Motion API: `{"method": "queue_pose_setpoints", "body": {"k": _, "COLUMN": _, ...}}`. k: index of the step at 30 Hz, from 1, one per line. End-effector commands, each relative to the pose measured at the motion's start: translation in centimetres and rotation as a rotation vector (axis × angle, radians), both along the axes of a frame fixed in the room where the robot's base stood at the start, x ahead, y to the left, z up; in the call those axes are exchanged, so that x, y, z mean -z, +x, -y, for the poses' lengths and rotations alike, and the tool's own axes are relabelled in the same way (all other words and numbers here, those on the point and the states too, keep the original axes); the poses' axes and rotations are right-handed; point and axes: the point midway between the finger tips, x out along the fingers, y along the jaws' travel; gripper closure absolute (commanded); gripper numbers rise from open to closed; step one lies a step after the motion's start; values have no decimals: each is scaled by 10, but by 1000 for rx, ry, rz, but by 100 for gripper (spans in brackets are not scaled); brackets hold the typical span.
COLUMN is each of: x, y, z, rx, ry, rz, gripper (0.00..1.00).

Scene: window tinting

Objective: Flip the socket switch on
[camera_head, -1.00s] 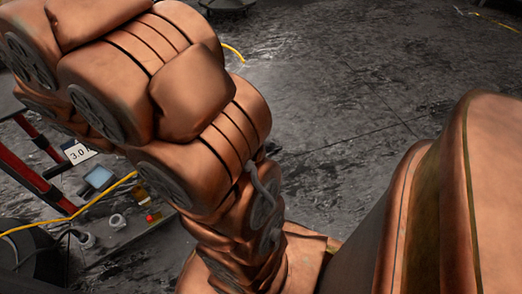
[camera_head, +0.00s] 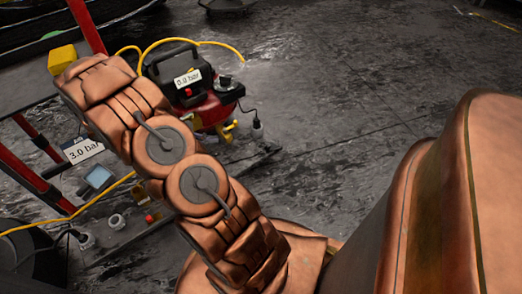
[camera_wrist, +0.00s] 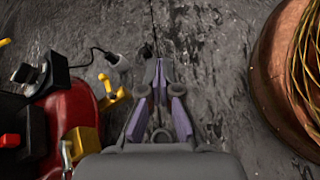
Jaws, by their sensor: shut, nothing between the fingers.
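I cannot pick out the socket switch with certainty in either view. In the head view, small round grey fittings (camera_head: 115,221) and a small red knob (camera_head: 149,218) sit on the low board at lower left. A red switch (camera_head: 188,92) shows on the air compressor (camera_head: 213,112). The compressor's plug (camera_head: 257,123) lies on the floor at the end of a dark cable; it also shows in the wrist view (camera_wrist: 122,63). My gripper (camera_wrist: 158,66) is shut and empty, pointing over the grey floor just right of the plug. The head view hides my gripper behind the arm.
The compressor's red tank (camera_wrist: 62,125) and yellow valve (camera_wrist: 112,96) are close to my gripper's left in the wrist view. Floor behind is open.

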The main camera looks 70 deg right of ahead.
Motion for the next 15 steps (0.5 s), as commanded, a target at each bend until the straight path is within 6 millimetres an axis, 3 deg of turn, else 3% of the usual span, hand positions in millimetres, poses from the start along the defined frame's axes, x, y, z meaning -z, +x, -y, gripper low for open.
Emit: {"method": "queue_pose_setpoints", "body": {"k": 15, "x": 129, "y": 2, "z": 79, "rx": -205, "ry": -2, "rz": -219, "gripper": 100}}
